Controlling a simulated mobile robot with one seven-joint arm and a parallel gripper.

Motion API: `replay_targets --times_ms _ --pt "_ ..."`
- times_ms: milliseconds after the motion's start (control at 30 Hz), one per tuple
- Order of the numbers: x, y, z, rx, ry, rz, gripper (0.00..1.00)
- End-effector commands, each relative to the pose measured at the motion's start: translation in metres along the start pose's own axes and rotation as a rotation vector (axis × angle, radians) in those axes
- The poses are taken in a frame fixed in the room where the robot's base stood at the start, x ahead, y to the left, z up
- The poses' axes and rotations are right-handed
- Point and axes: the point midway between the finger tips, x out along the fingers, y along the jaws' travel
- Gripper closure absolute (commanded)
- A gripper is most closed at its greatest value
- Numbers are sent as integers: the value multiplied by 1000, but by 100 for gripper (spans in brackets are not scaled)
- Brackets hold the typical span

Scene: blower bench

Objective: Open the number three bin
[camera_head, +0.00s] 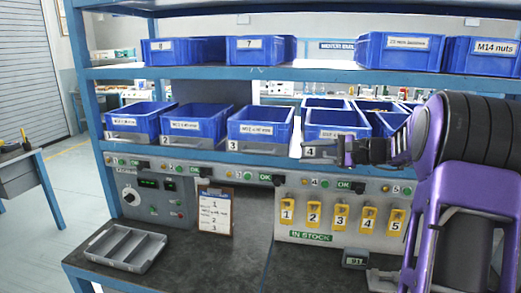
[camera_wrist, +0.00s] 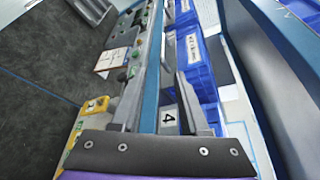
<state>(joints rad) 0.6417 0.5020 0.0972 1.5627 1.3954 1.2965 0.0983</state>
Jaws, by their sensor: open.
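The number three bin (camera_head: 260,124) is a blue open-topped bin on the middle shelf, third from the left. It has a white label and a grey strip with a "3" below its front. My gripper (camera_head: 348,151) is to its right, in front of the number four bin (camera_head: 325,122), and is apart from bin three. The gripper is open and empty. In the wrist view, my gripper (camera_wrist: 162,75) shows two spread fingers with a "4" plate (camera_wrist: 168,121) between them. Blue bins line up beyond the fingers; which is bin three there I cannot tell.
Bins one (camera_head: 138,119) and two (camera_head: 195,122) stand left of bin three. An upper shelf (camera_head: 325,75) carries more blue bins. Below are a control panel, a clipboard (camera_head: 216,211), yellow tags (camera_head: 313,214) and a grey tray (camera_head: 124,248) on the bench.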

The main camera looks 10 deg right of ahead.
Motion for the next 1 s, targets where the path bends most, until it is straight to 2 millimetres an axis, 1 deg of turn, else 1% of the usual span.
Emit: replay_targets --times_ms 67,133,267,733,900,1000 --pt "-2 -3 0 4 -9 -18 55" --pt "3 -4 0 4 -13 -21 55" --pt "21 -4 1 3 -13 -19 55" --pt "123 -5 2 4 -11 -17 55" --pt "151 -6 1 4 -9 -17 55" --pt "162 -6 1 3 -9 -17 55"
